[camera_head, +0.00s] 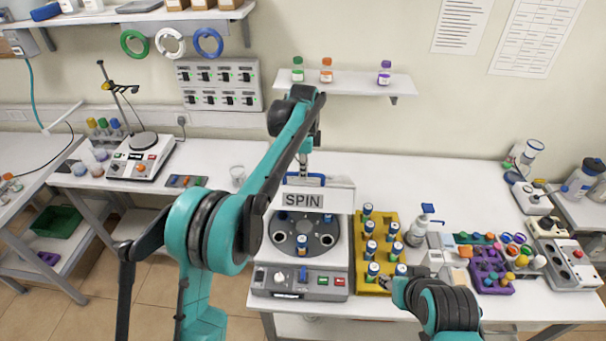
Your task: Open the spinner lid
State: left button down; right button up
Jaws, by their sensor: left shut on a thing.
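The spinner (340,262) is a white machine with a dark round rotor and a front control panel. Its lid (335,200), marked SPIN, stands raised at the back, so the rotor (288,246) shows. A blue-topped vial (302,247) sits at the rotor's front. My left gripper (303,174) is at the lid's top edge, shut on the blue lid handle (319,177); my arm hides part of it. My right gripper (394,285) is low at the front, beside the yellow rack (359,273); its fingers are too hidden to tell their state.
The yellow rack holds several blue-topped vials right of the spinner. A wall shelf (346,85) with three small bottles hangs behind. The table left of the spinner is mostly clear.

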jog(key=shift+w+a, duration=0.1)
jog(key=shift+w, duration=0.05)
jog(key=c, duration=0.9)
jog(key=w+a+n, duration=0.1)
jog(key=w+n, duration=0.1)
jog(key=n, duration=0.1)
jog(key=w+a+n, duration=0.2)
jog(key=w+n, duration=0.1)
jog(key=w+a+f+n+h, duration=0.1)
jog(key=w+a+n, duration=0.1)
jog(key=n, duration=0.2)
jog(key=shift+w+f, duration=0.1)
jog(key=shift+w, duration=0.3)
grip_shut()
jog(key=w+a+f+n+t, duration=0.25)
jog(key=w+a+n, duration=0.35)
jog(key=a+n, duration=0.35)
jog(key=a+f+n+t+y, duration=0.15)
jog(key=a+f+n, duration=0.25)
jog(key=a+n, duration=0.45)
jog(key=a+f+n+t+h, duration=0.15)
jog(key=a+f+n, duration=0.25)
jog(key=a+n, duration=0.5)
jog(key=w+m+y, duration=0.1)
jog(key=w, duration=0.9)
jog(key=shift+w+a+f+t, duration=0.35)
